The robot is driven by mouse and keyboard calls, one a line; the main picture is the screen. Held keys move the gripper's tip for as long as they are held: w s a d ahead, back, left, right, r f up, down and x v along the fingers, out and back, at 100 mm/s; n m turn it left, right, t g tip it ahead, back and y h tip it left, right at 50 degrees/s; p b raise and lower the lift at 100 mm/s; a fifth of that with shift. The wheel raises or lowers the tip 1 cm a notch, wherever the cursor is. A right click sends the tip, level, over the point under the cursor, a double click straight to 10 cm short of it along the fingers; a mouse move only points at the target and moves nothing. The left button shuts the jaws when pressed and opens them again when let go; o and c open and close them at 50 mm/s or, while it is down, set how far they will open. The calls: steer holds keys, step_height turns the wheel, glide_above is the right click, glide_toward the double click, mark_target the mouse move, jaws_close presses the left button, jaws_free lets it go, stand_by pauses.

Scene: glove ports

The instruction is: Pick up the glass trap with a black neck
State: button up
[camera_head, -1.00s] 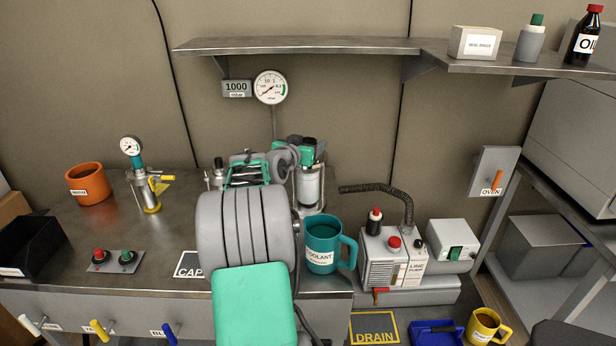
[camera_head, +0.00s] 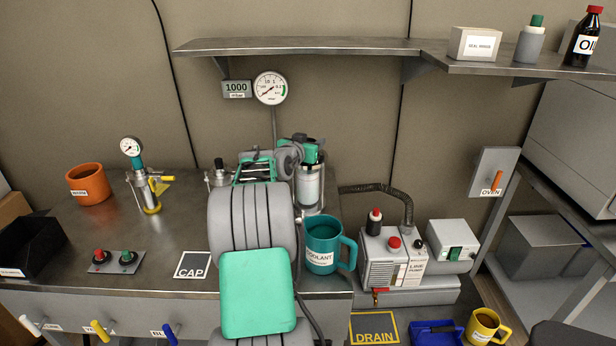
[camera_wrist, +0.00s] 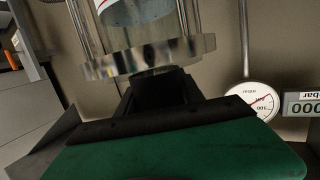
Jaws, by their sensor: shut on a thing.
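The glass trap (camera_head: 310,188) stands upright at the back right of the bench. It is a clear cylinder with a pale label, held between metal end plates and rods. My gripper (camera_head: 311,150) is at its top, shut on the black neck, with a green finger beside it. In the wrist view the trap (camera_wrist: 150,58) shows upside down, its metal flange close to the jaws, and the black neck (camera_wrist: 155,80) sits between them. My arm hides part of the bench left of the trap. I cannot tell whether its base touches the bench.
A teal coolant mug (camera_head: 321,258) stands just in front of the trap. The line pump (camera_head: 392,258) with its black hose (camera_head: 372,188) is to the right. A gauge (camera_head: 271,88) and the shelf (camera_head: 330,45) are above. A gauge fitting (camera_head: 145,190) stands left.

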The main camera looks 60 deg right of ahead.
jaws_close()
steer(key=shift+r, duration=0.15)
stand_by(0.4)
